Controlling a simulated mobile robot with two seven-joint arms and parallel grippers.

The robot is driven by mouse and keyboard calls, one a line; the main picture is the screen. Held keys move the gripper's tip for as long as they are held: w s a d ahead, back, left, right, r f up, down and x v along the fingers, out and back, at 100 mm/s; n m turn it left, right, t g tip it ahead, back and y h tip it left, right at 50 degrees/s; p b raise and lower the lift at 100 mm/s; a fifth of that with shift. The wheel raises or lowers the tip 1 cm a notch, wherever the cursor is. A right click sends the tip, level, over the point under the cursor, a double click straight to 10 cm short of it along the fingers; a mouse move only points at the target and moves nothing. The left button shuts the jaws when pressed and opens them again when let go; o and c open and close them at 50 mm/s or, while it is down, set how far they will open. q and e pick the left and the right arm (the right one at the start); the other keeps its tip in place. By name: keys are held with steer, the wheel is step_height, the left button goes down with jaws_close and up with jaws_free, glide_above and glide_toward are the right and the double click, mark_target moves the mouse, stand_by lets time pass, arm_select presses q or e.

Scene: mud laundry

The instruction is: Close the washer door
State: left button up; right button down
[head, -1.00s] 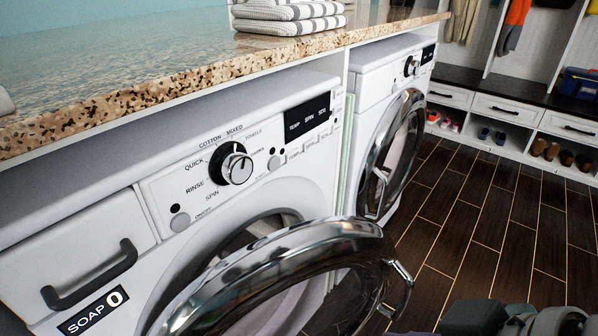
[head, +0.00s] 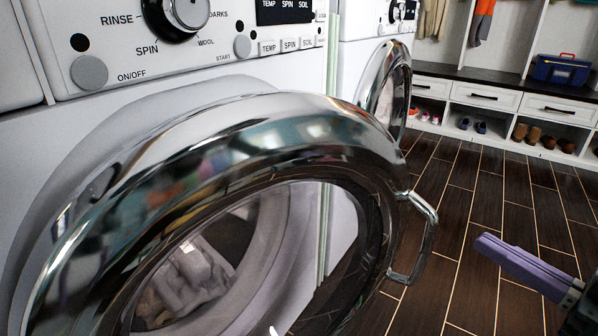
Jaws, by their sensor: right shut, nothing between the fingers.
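The near washer's round chrome door (head: 270,118) stands open toward me and fills the lower left and middle of the head view. Its handle (head: 425,240) sticks out from the right side of the rim. Cloth shows through the door glass. My right gripper (head: 485,243) is at the lower right, its purple finger pointing left toward the handle. It is shut and empty, apart from the door, with floor showing between them. My left gripper is not in view.
A second machine with an open round door (head: 385,85) stands behind. The control panel knob (head: 178,12) is at the top left. A white bench with shoe cubbies (head: 500,108) lines the back right. The dark wood floor (head: 455,200) is clear.

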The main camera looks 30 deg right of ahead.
mark_target(389, 187)
arm_select(q)
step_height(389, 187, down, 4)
steer(key=b, duration=0.4)
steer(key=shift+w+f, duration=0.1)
arm_select(e)
steer(key=w, duration=0.4)
steer(key=w+a, duration=0.1)
steer(key=w, duration=0.4)
steer(key=w+a, duration=0.1)
steer(key=w, duration=0.3)
steer(key=shift+w+r, duration=0.1)
steer(key=shift+w, duration=0.3)
